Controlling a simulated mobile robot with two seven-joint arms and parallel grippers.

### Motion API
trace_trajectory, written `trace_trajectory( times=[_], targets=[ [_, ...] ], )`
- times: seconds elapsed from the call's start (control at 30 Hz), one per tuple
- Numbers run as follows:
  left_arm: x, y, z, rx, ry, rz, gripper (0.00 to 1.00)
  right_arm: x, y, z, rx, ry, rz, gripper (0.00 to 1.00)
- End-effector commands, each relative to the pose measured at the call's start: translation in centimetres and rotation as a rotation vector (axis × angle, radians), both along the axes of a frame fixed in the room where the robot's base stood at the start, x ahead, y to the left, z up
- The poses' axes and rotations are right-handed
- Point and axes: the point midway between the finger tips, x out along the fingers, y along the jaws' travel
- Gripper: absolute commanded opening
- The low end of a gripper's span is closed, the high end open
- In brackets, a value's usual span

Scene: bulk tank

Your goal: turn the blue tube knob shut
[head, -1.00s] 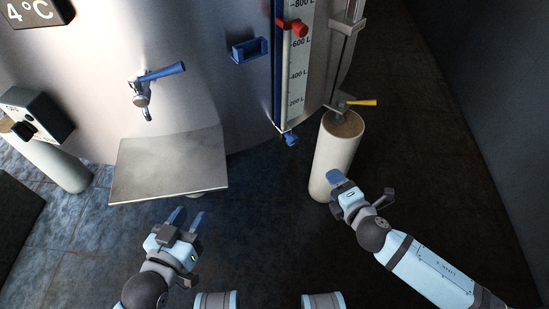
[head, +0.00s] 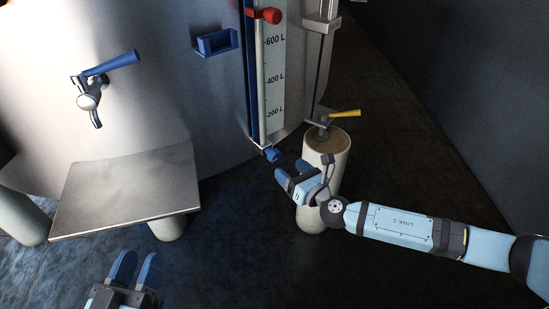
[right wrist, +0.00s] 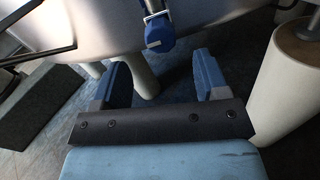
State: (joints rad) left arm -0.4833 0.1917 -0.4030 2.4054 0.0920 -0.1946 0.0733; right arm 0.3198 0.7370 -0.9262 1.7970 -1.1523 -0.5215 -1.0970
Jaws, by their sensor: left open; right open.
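The blue tube knob (head: 271,155) sits at the bottom end of the blue-edged level gauge (head: 274,80) on the steel tank. It shows larger in the right wrist view (right wrist: 159,38), beyond my fingers and between their directions. My right gripper (head: 285,174) is open and empty, just below and to the right of the knob in the head view, apart from it. In the right wrist view its two blue fingers (right wrist: 162,75) stand wide apart with nothing between them touching. My left gripper (head: 136,266) is open and empty at the bottom, below the steel shelf.
A cream post (head: 339,160) with a yellow-handled valve (head: 343,113) stands close behind my right gripper. A steel shelf (head: 125,190) juts out at the left, below a blue-handled tap (head: 108,66). A blue bracket (head: 215,42) and a red marker (head: 268,15) are higher up.

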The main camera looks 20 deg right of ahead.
Motion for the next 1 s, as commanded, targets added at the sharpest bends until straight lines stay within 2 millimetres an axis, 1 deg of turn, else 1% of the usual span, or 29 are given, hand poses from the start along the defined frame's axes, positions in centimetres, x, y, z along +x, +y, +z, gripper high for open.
trace_trajectory(
  times=[0.03,0.1,0.23,0.3,0.4,0.5,0.77,0.8,0.83,0.87,0.9,0.97,1.0],
  targets=[
    [0.0,-0.1,0.1,-0.008,-0.013,-0.003,0.43,1.2,0.4,-0.1,0.001,-0.002,0.000,0.67],
    [-0.1,-0.2,0.5,-0.020,-0.030,-0.007,0.43,2.5,0.9,-0.1,0.001,-0.003,-0.001,0.67],
    [-0.2,-0.4,1.1,-0.040,-0.060,-0.015,0.43,4.7,1.6,-0.1,0.001,-0.001,0.000,0.67],
    [-0.2,-0.5,1.2,-0.042,-0.063,-0.019,0.43,5.5,1.9,-0.1,0.002,0.000,0.000,0.67],
    [-0.2,-0.5,1.0,-0.041,-0.058,-0.021,0.43,6.4,2.2,-0.1,0.001,0.000,-0.001,0.67],
    [-0.2,-0.6,0.9,-0.042,-0.055,-0.022,0.43,6.8,2.4,-0.1,0.002,0.002,0.000,0.67],
    [-0.2,-0.6,1.0,-0.043,-0.055,-0.024,0.43,7.0,2.4,-0.1,0.001,0.003,-0.001,0.67],
    [-0.2,-0.5,1.1,-0.043,-0.056,-0.023,0.43,7.0,2.4,-0.1,0.002,0.002,-0.001,0.65],
    [-0.2,-0.5,1.1,-0.042,-0.056,-0.023,0.43,7.0,2.4,-0.1,0.001,0.003,-0.001,0.58],
    [-0.2,-0.5,1.1,-0.042,-0.056,-0.023,0.43,7.0,2.4,-0.1,0.002,0.002,-0.001,0.51],
    [-0.2,-0.5,1.1,-0.042,-0.056,-0.023,0.43,7.0,2.4,-0.1,0.002,0.002,-0.001,0.42],
    [-0.2,-0.5,1.1,-0.042,-0.056,-0.023,0.43,6.9,2.4,-0.1,0.002,0.002,-0.001,0.28],
    [-0.2,-0.5,1.1,-0.042,-0.056,-0.023,0.43,6.9,2.4,-0.1,0.002,0.002,-0.001,0.19]
  ],
)
